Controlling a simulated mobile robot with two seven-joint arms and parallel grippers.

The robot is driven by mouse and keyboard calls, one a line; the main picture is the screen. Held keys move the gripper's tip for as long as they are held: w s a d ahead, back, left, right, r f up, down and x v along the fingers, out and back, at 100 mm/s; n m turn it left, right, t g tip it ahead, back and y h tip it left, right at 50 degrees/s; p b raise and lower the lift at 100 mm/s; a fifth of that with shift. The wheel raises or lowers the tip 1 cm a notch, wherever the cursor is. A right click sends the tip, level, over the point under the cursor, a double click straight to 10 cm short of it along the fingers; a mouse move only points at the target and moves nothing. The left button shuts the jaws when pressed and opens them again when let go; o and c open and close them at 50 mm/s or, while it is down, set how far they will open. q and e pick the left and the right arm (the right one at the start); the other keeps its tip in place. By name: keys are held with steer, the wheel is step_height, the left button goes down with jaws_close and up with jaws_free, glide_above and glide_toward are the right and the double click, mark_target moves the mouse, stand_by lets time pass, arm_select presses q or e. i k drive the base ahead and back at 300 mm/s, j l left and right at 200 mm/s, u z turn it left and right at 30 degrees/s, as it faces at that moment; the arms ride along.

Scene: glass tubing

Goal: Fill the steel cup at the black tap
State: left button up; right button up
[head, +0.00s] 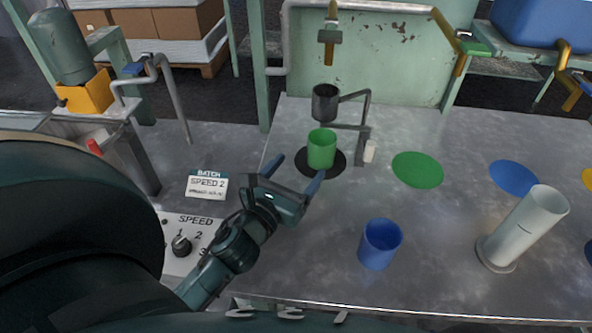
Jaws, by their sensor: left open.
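A dark grey tap (329,37) with a brass spout hangs from the pipe at the back. Below it, a dark grey metal-looking vessel (325,103) is held on a bent bracket; I cannot tell whether it is the steel cup. A green cup (321,150) stands upright on a black disc (336,168), directly under that vessel. A blue cup (379,246) stands upright on the table, front of centre. My left gripper (296,174) is open and empty, its fingertips just in front of the black disc. My right gripper is not in view.
Green (418,170) and blue (514,177) discs lie on the table (450,245). A green-handled tap (473,47) is at the back. A "SPEED 2" card (206,185) and a speed knob (181,246) are at left.

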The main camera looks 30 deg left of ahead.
mark_target(328, 36)
steer(key=k+l, duration=0.65)
steer(key=k, duration=0.25)
